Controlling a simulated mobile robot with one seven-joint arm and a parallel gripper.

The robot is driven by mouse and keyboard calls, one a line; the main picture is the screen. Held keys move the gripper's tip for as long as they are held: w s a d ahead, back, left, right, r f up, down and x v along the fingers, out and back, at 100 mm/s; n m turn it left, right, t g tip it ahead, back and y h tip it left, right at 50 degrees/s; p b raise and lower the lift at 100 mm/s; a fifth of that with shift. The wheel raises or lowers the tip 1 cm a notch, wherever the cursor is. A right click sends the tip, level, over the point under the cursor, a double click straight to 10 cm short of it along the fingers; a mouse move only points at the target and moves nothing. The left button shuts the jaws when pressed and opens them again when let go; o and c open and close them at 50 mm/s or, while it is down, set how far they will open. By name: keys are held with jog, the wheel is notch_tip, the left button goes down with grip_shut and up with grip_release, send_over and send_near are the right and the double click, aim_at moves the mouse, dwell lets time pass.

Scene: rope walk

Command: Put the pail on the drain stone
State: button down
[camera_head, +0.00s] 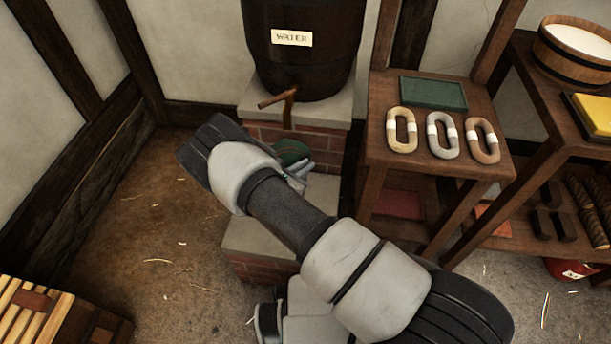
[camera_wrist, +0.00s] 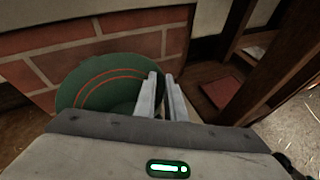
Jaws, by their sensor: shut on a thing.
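The green pail (camera_wrist: 101,90) has thin orange rings and sits at the left of my gripper in the wrist view. In the head view only a small green part of the pail (camera_head: 290,151) shows past my arm. My gripper (camera_wrist: 166,82) is shut at the pail's right edge; the exact grip is hard to see. The drain stone (camera_head: 250,236), a low brick block with a grey slab top, lies below the tap. My arm covers much of it. I cannot tell whether the pail touches the slab.
A dark water barrel (camera_head: 306,60) with a wooden tap (camera_head: 284,98) stands on a brick stand (camera_head: 330,140) behind the pail. A wooden shelf (camera_head: 380,160) with rope coils stands close on the right. A slatted wooden object (camera_head: 40,315) lies front left. The floor at left is mostly clear.

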notch_tip(320, 180, down, 4)
jog(key=shift+r+b, duration=0.1)
jog(key=shift+b, duration=0.65)
jog(key=shift+w+f+b, duration=0.2)
jog(key=shift+f+b, duration=0.05)
jog(key=shift+b, duration=0.05)
jog(key=shift+r, duration=0.15)
jog(key=shift+f, duration=0.2)
jog(key=c, duration=1.8)
grip_release()
